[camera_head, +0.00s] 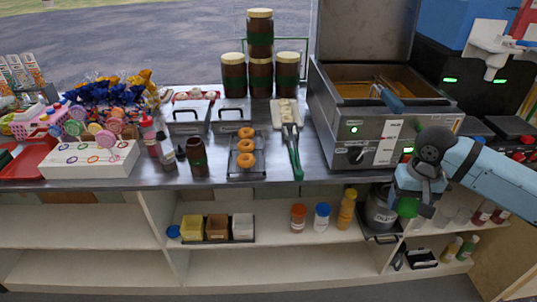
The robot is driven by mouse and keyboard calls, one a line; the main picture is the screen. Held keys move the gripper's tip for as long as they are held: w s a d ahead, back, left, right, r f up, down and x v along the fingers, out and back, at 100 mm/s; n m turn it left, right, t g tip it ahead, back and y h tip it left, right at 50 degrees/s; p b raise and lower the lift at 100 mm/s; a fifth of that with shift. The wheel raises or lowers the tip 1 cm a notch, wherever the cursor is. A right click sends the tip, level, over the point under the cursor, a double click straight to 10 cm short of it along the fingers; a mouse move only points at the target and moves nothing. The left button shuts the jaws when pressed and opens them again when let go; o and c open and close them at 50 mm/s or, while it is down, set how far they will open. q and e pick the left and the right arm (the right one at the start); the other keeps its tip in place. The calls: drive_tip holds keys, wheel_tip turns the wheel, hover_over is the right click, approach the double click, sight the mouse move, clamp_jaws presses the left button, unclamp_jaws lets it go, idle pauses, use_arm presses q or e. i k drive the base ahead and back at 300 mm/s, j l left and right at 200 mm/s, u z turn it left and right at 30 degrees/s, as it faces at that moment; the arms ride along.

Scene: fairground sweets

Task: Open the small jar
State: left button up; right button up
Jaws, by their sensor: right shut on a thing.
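Two other small jars stand on the shelf below the counter: one with an orange-red lid (298,217) and one with a blue lid (322,215). My right gripper (409,206) is low at the right, in front of the counter edge and shelf. It is shut on a small round green thing (407,208), partly hidden by the fingers. My left gripper is out of view.
A steel fryer (355,140) stands on the counter above and left of my right gripper. Large brown jars (260,76) are stacked at the back. A doughnut rack (234,165) and tongs (294,155) lie mid-counter. A grey pot (379,208) is on the shelf beside my right gripper.

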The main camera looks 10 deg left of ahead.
sight(196, 149)
drive_tip(key=i+j+u, duration=0.1)
drive_tip(key=j+u, duration=0.25)
drive_tip(key=i+j+u, duration=0.15)
drive_tip(key=j+u, duration=0.2)
